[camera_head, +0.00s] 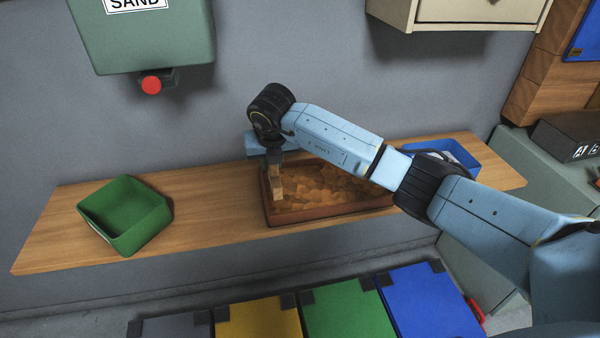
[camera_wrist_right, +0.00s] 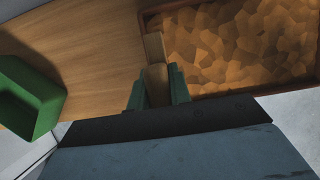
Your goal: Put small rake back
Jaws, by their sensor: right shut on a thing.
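My right gripper (camera_head: 275,158) is above the left end of a brown tray filled with sand-coloured lumps (camera_head: 285,217), pointing down. It is shut on a light wooden piece, the small rake (camera_head: 277,186), which hangs below the fingers. In the right wrist view the rake (camera_wrist_right: 154,48) shows between the two green fingers (camera_wrist_right: 158,85), reaching to the tray's left edge. The rake's head cannot be made out clearly, and I cannot tell whether it touches the tray. The tray also shows in the right wrist view (camera_wrist_right: 255,90). My left gripper is not in view.
A green bin (camera_head: 125,215) stands on the left of the wooden shelf (camera_head: 215,215), and a blue bin (camera_head: 458,152) on the right, partly behind my arm. A green SAND dispenser (camera_head: 145,40) hangs above. Coloured lids (camera_head: 345,310) lie below. The shelf between green bin and tray is clear.

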